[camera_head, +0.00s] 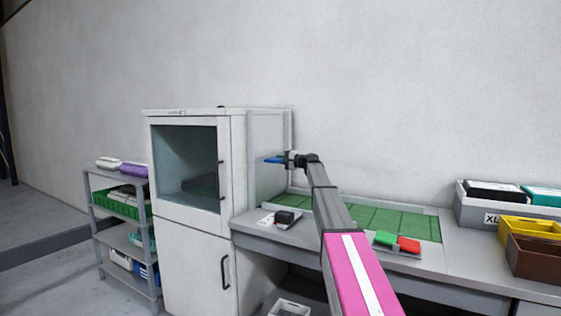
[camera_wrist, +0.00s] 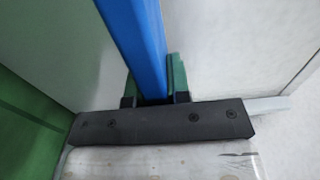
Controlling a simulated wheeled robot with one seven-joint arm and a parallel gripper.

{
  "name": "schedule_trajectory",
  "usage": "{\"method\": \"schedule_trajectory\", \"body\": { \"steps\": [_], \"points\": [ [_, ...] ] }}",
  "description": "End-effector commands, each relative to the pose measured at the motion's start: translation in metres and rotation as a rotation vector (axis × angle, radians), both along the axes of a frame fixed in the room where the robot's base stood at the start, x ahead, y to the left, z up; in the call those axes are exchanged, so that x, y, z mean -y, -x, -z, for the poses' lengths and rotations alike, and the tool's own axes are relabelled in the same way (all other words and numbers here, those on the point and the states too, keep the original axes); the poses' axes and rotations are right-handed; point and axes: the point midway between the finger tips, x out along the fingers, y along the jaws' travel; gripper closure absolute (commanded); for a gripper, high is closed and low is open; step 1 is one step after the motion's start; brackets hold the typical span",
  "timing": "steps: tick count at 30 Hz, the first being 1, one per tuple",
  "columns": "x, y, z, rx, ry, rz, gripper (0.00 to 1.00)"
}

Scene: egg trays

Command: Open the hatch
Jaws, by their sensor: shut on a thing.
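The white cabinet (camera_head: 238,150) stands left of centre in the head view, with a glazed front door (camera_head: 186,165). Its right side panel (camera_head: 268,130), between upright grey rails, looks like the hatch; I cannot tell whether it is raised at all. A blue handle bar (camera_head: 273,160) sticks out at this side. My gripper (camera_head: 287,158) is at the bar's right end, beside the cabinet. In the wrist view, the blue bar (camera_wrist: 135,40) runs down between the fingers of my gripper (camera_wrist: 155,97), which is shut on it. Green pieces show behind the bar.
A workbench (camera_head: 265,235) with a green grid mat (camera_head: 385,218) extends right of the cabinet. A black item (camera_head: 285,217) and green and red blocks (camera_head: 408,244) lie on it. Bins (camera_head: 535,256) stand at the far right. A shelf rack (camera_head: 123,238) stands left of the cabinet.

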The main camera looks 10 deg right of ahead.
Motion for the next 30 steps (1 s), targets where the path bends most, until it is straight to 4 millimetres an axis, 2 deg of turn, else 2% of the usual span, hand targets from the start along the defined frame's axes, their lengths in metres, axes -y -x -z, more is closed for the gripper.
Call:
{"method": "schedule_trajectory", "body": {
  "steps": [4,7,21,27,30],
  "points": [
    [0.0,0.0,-0.011,0.002,0.001,0.0,1.0],
    [0.0,-0.001,-0.027,0.002,0.001,0.0,1.0],
    [0.001,-0.001,-0.151,0.003,0.001,0.0,1.0],
    [0.001,-0.001,-0.185,0.002,-0.001,0.0,1.0],
    [0.001,-0.001,-0.194,0.001,0.0,0.0,1.0]
  ]
}}
